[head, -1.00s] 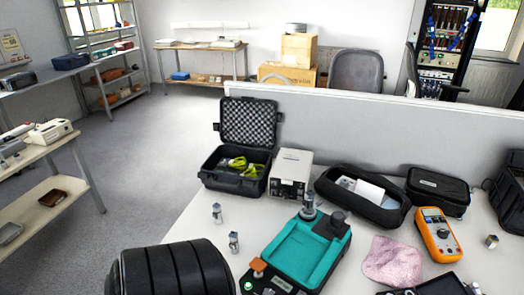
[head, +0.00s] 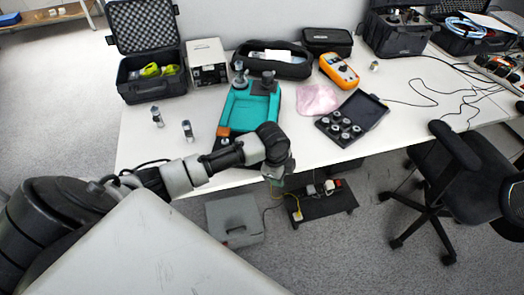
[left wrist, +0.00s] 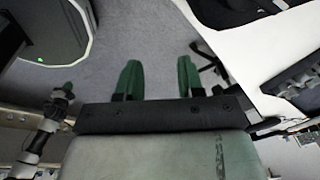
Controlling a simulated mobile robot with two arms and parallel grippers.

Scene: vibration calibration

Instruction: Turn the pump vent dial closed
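The pump is a teal-topped unit (head: 236,106) on the white table in the head view. A dark round knob (head: 266,80) stands at its back right corner and an orange block (head: 223,131) at its front left. I cannot tell which part is the vent dial. My left gripper (head: 277,178) hangs in front of the table's front edge, apart from the pump. In the left wrist view its green fingers (left wrist: 158,80) are apart, with only floor between them. Another arm, likely my right, shows small in that view, with a greenish tip (left wrist: 65,90); its finger state is unclear.
Two small metal cylinders (head: 157,117) stand left of the pump. A pink cloth (head: 317,99), an open case of round pieces (head: 342,128) and an orange meter (head: 339,70) lie to its right. An office chair (head: 450,190) stands at the right. A grey box (head: 235,221) sits below the table.

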